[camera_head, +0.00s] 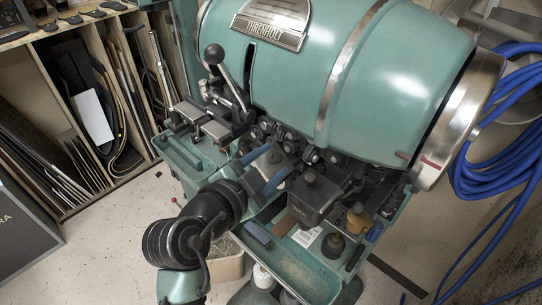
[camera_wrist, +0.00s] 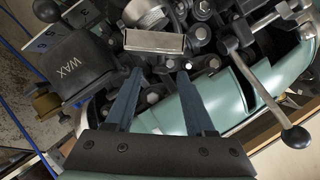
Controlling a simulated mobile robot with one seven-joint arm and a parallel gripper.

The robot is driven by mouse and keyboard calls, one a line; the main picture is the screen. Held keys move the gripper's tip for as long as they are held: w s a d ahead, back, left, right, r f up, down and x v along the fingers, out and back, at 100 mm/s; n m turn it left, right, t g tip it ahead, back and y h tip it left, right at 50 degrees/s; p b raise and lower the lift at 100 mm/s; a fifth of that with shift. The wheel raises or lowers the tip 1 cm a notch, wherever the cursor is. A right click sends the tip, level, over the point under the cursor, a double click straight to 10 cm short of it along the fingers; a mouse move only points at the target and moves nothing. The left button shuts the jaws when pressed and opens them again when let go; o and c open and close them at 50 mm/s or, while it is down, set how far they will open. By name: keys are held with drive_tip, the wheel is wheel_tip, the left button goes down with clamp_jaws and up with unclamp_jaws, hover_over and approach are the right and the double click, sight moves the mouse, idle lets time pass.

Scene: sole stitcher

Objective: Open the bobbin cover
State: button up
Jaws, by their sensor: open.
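The teal stitching machine (camera_head: 390,70) fills the upper right of the head view. My gripper (camera_head: 279,158) is in front of its dark mechanism, with two blue fingers apart and nothing between them. In the wrist view my gripper (camera_wrist: 159,72) points at the mechanism. A bright rectangular metal plate (camera_wrist: 155,41) lies just beyond the fingertips there, roughly centred between them. It looks like the bobbin cover, though no label shows this. It appears flat against the mechanism, and the fingers look apart from it. I cannot pick the plate out in the head view.
A black box marked WAX (camera_wrist: 80,67) stands close to the left finger; it also shows in the head view (camera_head: 312,197). A lever with a black ball knob (camera_wrist: 295,137) is at the right. A teal tray (camera_head: 300,268) lies below. Blue hose (camera_head: 470,178) hangs at the right.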

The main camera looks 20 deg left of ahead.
drive_tip(key=shift+w+f, duration=0.1)
drive_tip(key=shift+w, duration=0.25)
clamp_jaws()
drive_tip(key=b, duration=0.1)
drive_tip(key=m+b, duration=0.1)
drive_tip(key=b, duration=0.1)
drive_tip(key=shift+s+d+f+y, duration=0.15)
drive_tip(key=shift+d+f+y, duration=0.15)
drive_tip(key=shift+d+f, duration=0.1)
drive_tip(key=shift+s+d+m+t+y+b, duration=0.3)
drive_tip(key=shift+d+m+t+b, duration=0.4)
drive_tip(key=shift+b, duration=1.2)
drive_tip(key=shift+s+d+m+t+y+b, duration=0.25)
drive_tip(key=shift+d+m+b, duration=0.25)
drive_tip(key=shift+m+b, duration=0.95)
drive_tip(key=shift+w+n+b, duration=0.1)
drive_tip(key=shift+n+b, duration=0.25)
drive_tip(key=shift+n, duration=0.1)
unclamp_jaws()
